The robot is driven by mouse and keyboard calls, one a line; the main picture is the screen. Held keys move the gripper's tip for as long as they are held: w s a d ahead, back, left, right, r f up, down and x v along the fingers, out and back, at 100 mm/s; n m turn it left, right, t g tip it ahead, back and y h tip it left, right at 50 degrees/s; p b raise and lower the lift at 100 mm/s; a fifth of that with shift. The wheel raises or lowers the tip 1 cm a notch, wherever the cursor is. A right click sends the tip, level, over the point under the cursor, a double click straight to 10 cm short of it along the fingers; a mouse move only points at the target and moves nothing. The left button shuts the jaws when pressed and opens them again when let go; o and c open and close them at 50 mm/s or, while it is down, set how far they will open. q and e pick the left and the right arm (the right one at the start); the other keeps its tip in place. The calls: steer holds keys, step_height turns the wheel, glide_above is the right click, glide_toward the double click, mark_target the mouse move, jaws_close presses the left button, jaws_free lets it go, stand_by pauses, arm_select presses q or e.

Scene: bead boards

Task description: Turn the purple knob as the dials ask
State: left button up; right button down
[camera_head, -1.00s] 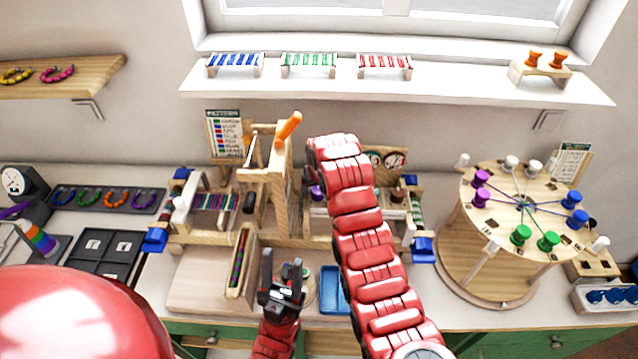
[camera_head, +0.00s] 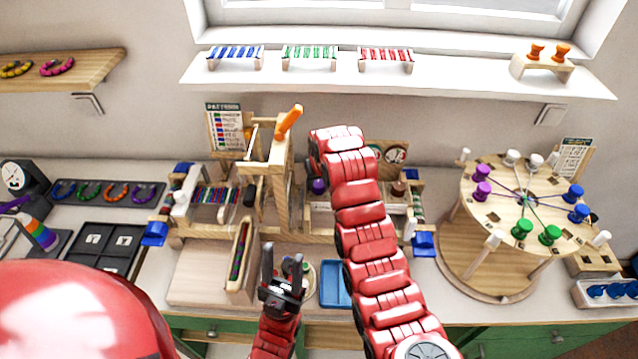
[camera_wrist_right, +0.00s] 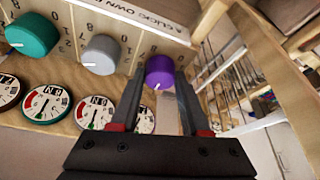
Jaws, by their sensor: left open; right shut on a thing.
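The purple knob (camera_wrist_right: 160,72) sits on a wooden panel in the right wrist view, with a white pointer mark on its face. It also shows in the head view (camera_head: 318,186), beside my right arm. My right gripper (camera_wrist_right: 161,84) has one finger on each side of the knob and is shut on it. Round dials (camera_wrist_right: 95,113) with needles line the panel; one is partly hidden behind a finger. A dial (camera_head: 394,154) also shows in the head view. My left gripper (camera_head: 283,266) is open and empty, low in front of the wooden loom.
A grey knob (camera_wrist_right: 100,54) and a teal knob (camera_wrist_right: 32,35) stand on the same panel, left of the purple one. A blue tray (camera_head: 334,286) lies by my right arm. A round peg table (camera_head: 495,278) stands at the right.

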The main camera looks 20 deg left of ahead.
steer(key=n+b, duration=0.2)
steer(key=b, duration=0.2)
steer(key=n+g+y+b, duration=0.1)
steer(key=n+b, duration=0.1)
steer(key=b, duration=0.1)
steer(key=shift+w+d+f+n+b, duration=0.15)
steer(key=shift+w+f+n+b, duration=0.05)
steer(key=shift+n+b, duration=0.6)
steer(key=shift+b, duration=0.2)
steer(key=shift+r+n+g+y+b, duration=0.2)
steer(key=shift+n+g+y+b, duration=0.1)
steer(key=shift+n+g+b, duration=0.15)
steer(key=shift+c, duration=1.9)
jaws_free()
steer(key=b+v, duration=0.3)
steer(key=v, duration=1.4)
steer(key=shift+s+r, duration=0.2)
